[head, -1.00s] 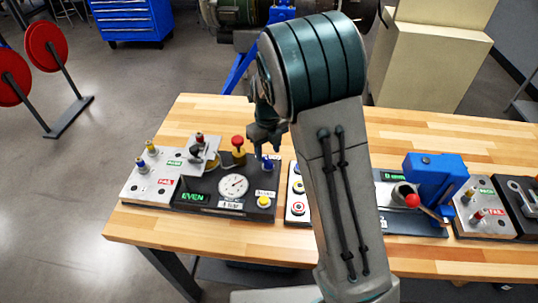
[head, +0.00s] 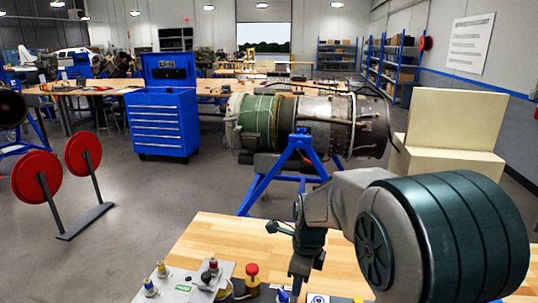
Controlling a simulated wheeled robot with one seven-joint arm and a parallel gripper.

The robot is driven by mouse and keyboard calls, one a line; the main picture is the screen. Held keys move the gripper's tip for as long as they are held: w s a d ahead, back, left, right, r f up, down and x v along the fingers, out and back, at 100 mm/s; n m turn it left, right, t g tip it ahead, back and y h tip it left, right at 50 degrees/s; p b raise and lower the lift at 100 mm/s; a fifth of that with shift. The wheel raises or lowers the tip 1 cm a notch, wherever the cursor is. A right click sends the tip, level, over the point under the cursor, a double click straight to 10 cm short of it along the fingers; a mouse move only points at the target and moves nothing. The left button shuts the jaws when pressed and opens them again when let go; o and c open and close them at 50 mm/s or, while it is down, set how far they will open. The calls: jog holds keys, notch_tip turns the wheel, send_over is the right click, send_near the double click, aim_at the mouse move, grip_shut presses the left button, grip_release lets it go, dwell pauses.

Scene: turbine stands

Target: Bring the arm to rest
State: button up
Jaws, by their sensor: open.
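My arm rises at the lower right, with a large dark green ringed joint nearest the camera. Its forearm bends left, and my gripper (head: 299,274) hangs downward over the wooden bench (head: 210,238). The gripper is open, and I see nothing between its fingers. It appears above the row of test panels, apart from the red knob (head: 252,270) to its left. The gap between the fingertips and the panels is hard to judge.
A grey panel (head: 182,286) with yellow-topped posts sits on the bench's near edge. Behind the bench are a turbine engine (head: 315,122) on a blue stand (head: 300,150), a blue tool cabinet (head: 165,122) and a beige box (head: 450,125).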

jog(key=s+d+r+n+t+b, duration=0.1)
jog(key=s+d+r+n, duration=0.2)
jog(key=s+n, duration=0.6)
jog(key=s+d+r+n+t, duration=0.2)
jog(key=s+d+r+n, duration=0.1)
jog(key=s+n, duration=0.7)
jog(key=d+n, duration=0.1)
jog(key=n, duration=0.2)
jog(key=shift+d+r+h+b, duration=0.15)
jog(key=shift+r+h+b, duration=0.05)
jog(key=shift+h+b, duration=0.2)
